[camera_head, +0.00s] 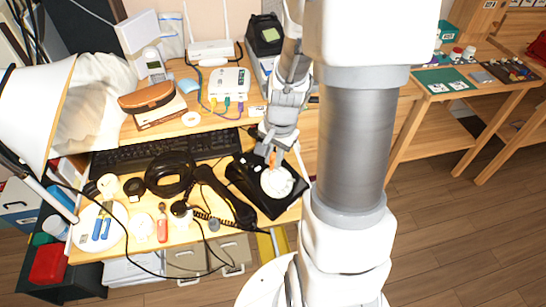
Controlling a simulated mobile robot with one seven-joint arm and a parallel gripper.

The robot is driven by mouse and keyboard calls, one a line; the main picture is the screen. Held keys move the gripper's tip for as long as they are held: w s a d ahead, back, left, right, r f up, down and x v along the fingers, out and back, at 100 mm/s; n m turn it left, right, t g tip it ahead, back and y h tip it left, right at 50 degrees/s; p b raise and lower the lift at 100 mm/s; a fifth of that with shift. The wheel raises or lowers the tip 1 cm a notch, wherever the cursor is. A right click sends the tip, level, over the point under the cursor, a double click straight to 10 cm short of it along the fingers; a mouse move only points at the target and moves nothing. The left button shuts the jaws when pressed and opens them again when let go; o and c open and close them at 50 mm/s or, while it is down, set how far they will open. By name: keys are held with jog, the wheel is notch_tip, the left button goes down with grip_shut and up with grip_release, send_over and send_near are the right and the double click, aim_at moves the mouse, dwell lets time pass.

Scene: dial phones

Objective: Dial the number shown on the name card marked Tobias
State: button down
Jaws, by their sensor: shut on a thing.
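A black dial phone (247,186) sits near the front right of the wooden desk, with a pale round dial (277,182) on its top. Its black handset (226,197) lies off to the left on the desk with a coiled cord. My gripper (272,159) comes down from above at the upper edge of the dial. It is shut on a small orange thing, partly hidden by the fingers; whether this touches the dial I cannot tell. I cannot make out a card marked Tobias or any readable number.
Behind the phone are a keyboard (165,152), a white router (212,50) and a white box with cables (230,82). Left are headphones (170,172), a lamp (30,110) and small tools. A second table (440,105) stands right. My arm blocks the middle right.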

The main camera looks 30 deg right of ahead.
jog(key=shift+s+d, duration=0.1)
jog(key=shift+w+f+b, duration=0.2)
jog(key=shift+f+b, duration=0.35)
jog(key=shift+f, duration=0.1)
jog(key=shift+w+a+f+b, duration=0.1)
jog(key=shift+w+f+b, duration=0.3)
jog(key=shift+f+b, duration=0.3)
jog(key=shift+w+a+f+b, duration=0.1)
jog(key=shift+w+f+b, duration=0.3)
jog(key=shift+f, duration=0.4)
jog(key=shift+f, duration=0.1)
jog(key=shift+w+f+b, duration=0.1)
jog(key=shift+f+b, duration=0.15)
jog(key=shift+b, duration=0.05)
jog(key=shift+w+a+f+b, duration=0.1)
jog(key=shift+w+f+b, duration=0.15)
jog(key=shift+f, duration=0.2)
